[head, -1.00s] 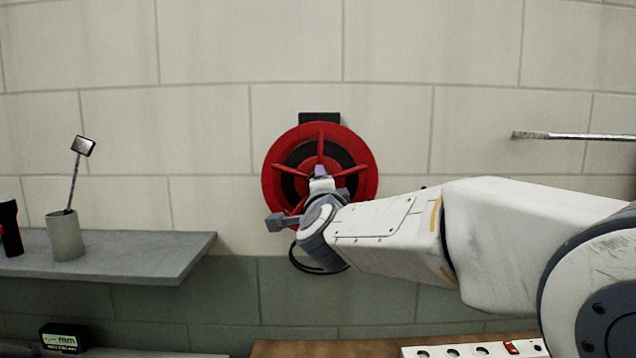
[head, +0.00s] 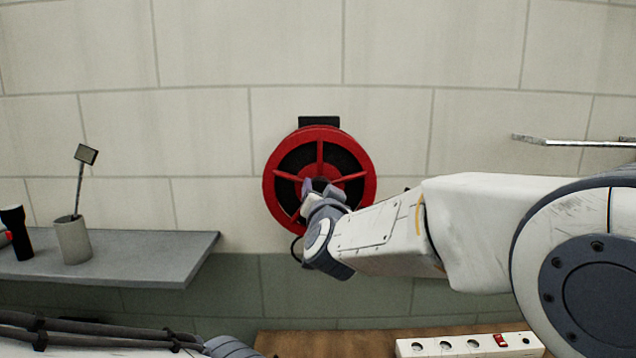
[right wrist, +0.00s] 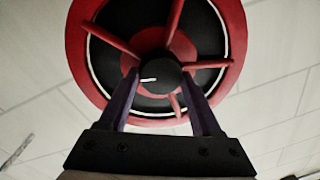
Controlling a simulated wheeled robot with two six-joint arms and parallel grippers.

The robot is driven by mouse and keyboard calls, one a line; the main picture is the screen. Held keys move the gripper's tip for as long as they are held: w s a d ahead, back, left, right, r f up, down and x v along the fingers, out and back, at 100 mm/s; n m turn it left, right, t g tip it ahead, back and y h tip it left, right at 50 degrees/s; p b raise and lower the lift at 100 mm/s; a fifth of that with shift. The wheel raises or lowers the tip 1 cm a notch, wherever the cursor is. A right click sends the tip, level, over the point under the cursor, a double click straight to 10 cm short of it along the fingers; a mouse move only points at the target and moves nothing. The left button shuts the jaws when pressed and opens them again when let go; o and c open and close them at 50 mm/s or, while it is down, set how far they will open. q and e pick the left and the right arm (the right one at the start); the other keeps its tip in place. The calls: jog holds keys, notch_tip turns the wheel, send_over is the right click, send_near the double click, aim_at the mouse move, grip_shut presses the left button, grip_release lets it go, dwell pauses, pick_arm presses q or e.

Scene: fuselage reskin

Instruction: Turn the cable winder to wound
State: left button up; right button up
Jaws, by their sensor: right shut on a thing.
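The cable winder (head: 371,170) is a red round reel with red spokes and a dark inside, mounted on the pale block wall. It also fills the upper part of the right wrist view (right wrist: 78,45). At its centre is a dark round knob (right wrist: 160,77) with a short white mark pointing left in that view. My right gripper (head: 317,188) reaches it from the lower right, and its two fingers (right wrist: 160,88) are shut on the knob from both sides. In the head view my wrist hides the winder's lower right part. My left gripper is out of view.
A grey shelf (head: 150,262) at left holds a grey cup (head: 73,240) with a mirror tool and a dark cylinder (head: 15,232). A metal bar (head: 570,141) sticks out at right. A white power strip (head: 465,345) lies on the brown surface (head: 330,343) below.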

jog(key=n+p, duration=0.2)
jog(key=n, duration=0.1)
jog(key=n+p, duration=0.2)
jog(key=shift+a+r+n, duration=0.15)
jog(key=shift+r+n, duration=0.05)
jog(key=shift+n, duration=0.2)
jog(key=n+p, duration=0.5)
jog(key=shift+a+g, duration=0.1)
jog(key=shift+g, duration=0.2)
jog(key=n+p, duration=0.4)
jog(key=n, duration=0.1)
jog(key=shift+a+h, duration=0.1)
jog(key=shift+h, duration=0.2)
jog(key=shift+f+n+p, duration=0.2)
jog(key=shift+n+p, duration=1.5)
jog(key=shift+n, duration=0.6)
jog(key=o, duration=1.4)
jog(key=shift+c, duration=0.2)
jog(key=shift+s, duration=0.1)
